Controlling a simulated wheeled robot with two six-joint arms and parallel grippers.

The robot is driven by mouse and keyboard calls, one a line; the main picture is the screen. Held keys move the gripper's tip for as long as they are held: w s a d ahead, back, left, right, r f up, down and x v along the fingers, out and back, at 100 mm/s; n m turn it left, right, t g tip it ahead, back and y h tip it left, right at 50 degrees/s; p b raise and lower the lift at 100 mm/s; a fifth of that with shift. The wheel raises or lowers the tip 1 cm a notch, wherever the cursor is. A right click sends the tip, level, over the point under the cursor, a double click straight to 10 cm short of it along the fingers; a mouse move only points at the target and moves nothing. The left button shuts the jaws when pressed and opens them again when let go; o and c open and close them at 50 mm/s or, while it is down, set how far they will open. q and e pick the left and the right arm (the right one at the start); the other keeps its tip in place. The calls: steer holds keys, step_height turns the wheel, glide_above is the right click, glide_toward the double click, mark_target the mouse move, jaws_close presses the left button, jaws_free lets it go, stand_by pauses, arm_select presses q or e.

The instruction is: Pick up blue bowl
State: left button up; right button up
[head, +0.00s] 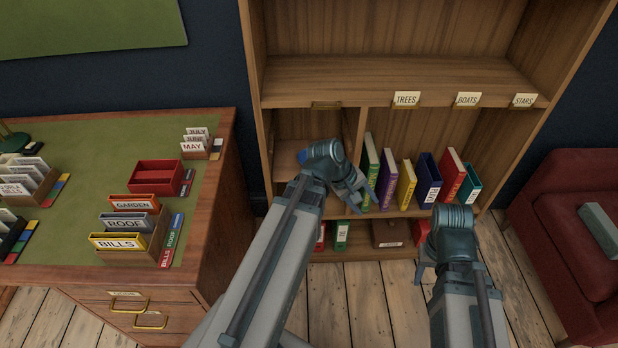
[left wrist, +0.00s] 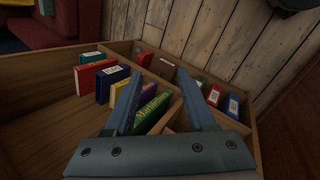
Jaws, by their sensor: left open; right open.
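A small blue patch (head: 303,156) shows in the left compartment of the bookshelf, mostly hidden behind my left arm. It may be the blue bowl, but its shape cannot be told. My left gripper (head: 362,196) is open and empty in front of the shelf, beside the compartment's divider and the green book. In the left wrist view the open fingers (left wrist: 160,82) point toward the books, and no bowl shows between them. My right gripper (head: 424,270) is low in front of the bottom shelf; its fingers are partly hidden by the arm.
The bookshelf (head: 400,70) has several upright books right of the divider, such as a purple book (head: 388,180), and binders on the bottom shelf. A desk (head: 216,180) with card boxes stands left, a red armchair (head: 560,215) right. The upper shelf is empty.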

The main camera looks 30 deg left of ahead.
arm_select(q)
steer(key=w+a+f+n+t+y+b, duration=0.1)
steer(key=w+a+f+n+t+b, duration=0.15)
steer(key=a+n+t+b, duration=0.8)
steer(key=w+a+f+n+g+b, duration=0.15)
steer(key=a+f+n+b, duration=0.45)
steer(key=a, duration=1.1)
steer(key=shift+n+t, duration=0.4)
steer(key=shift+n, duration=0.55)
steer(key=w, duration=0.2)
steer(key=w+d, duration=0.1)
steer(key=w, duration=0.4)
steer(key=shift+w+d+f+b, duration=0.15)
steer(key=shift+d+f+b, duration=0.1)
steer(key=shift+d+b, duration=0.1)
steer(key=shift+w+d+f, duration=0.1)
steer(key=shift+w+d, duration=0.05)
steer(key=shift+w, duration=0.3)
arm_select(e)
step_height(320, 180, down, 20)
arm_select(q)
steer(key=shift+w+d+f+b, duration=0.15)
steer(key=shift+w+f+b, duration=0.15)
steer(key=shift+w+b, duration=0.15)
steer(key=b+x, duration=0.1)
steer(key=x, duration=0.3)
steer(key=shift+f, duration=0.15)
arm_select(e)
step_height(320, 180, down, 2)
steer(key=shift+f, duration=0.1)
